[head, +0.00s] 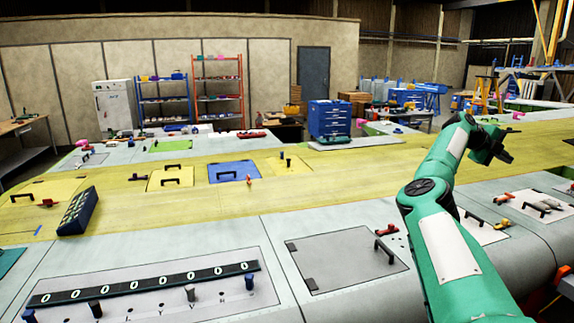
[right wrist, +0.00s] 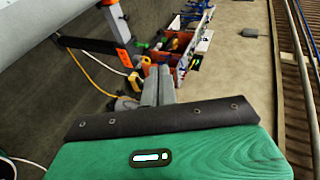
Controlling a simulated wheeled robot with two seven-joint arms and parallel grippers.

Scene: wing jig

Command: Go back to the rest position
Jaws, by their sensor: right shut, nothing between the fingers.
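My right arm rises from the lower right of the head view, with its green links bent up over the wing surface. My left gripper is not in the head view. The wing jig has a yellow band (head: 120,210) and grey panels (head: 160,243) with hatches.
A grey hatch (head: 346,259) with a black handle lies in front. A strip with several round marks (head: 145,285) is at lower left. A dark blue box (head: 77,211) stands on the wing. Blue drawers (head: 329,119) stand behind. The right wrist view shows a cluttered red bin (right wrist: 180,62) below.

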